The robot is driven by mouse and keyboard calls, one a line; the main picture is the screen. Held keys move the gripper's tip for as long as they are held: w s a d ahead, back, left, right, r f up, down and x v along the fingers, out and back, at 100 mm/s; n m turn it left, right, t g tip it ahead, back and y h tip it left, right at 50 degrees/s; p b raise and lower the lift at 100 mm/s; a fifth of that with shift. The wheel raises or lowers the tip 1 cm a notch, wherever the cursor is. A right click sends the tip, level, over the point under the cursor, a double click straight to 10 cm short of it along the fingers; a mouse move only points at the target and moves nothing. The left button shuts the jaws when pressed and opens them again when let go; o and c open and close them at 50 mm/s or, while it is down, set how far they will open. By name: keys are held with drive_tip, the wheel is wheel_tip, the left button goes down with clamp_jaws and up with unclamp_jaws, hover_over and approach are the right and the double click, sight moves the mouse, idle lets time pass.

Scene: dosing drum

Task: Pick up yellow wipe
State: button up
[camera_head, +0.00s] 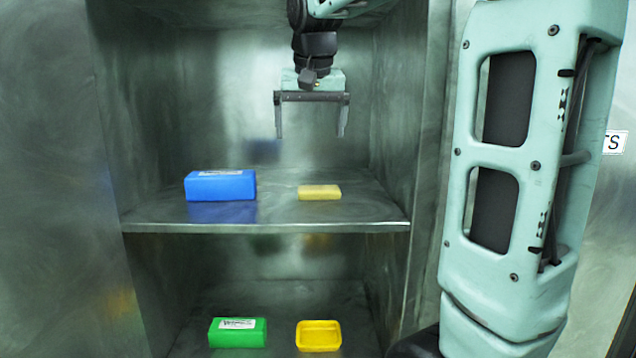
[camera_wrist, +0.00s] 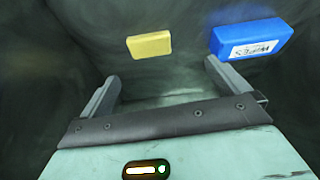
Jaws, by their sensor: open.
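A flat pale yellow block, which looks like the yellow wipe (camera_head: 319,192), lies on the upper metal shelf. It also shows in the wrist view (camera_wrist: 149,45), beyond the fingertips. My gripper (camera_head: 311,134) is above it, pointing down, with its fingers spread and nothing between them. In the wrist view my gripper (camera_wrist: 162,74) shows both fingers apart. There is a clear gap between the fingertips and the wipe.
A blue labelled box (camera_head: 220,186) sits left of the wipe on the same shelf (camera_head: 270,226). Below are a green labelled box (camera_head: 238,333) and a yellow tray (camera_head: 318,336). Metal walls enclose the shelf at the sides and back.

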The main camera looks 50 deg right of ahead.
drive_tip(key=d+r, duration=0.1)
drive_tip(key=d, duration=0.1)
drive_tip(key=m+p, duration=0.1)
drive_tip(key=p, duration=0.1)
hover_over(319, 188)
drive_tip(key=s+a, duration=0.2)
wheel_tip(319, 188, down, 10)
drive_tip(key=shift+d+f, duration=0.15)
drive_tip(key=shift+f, duration=0.05)
drive_tip(key=shift+p+x, duration=1.1)
drive_tip(key=shift+x, duration=1.65)
drive_tip(key=c, duration=0.7)
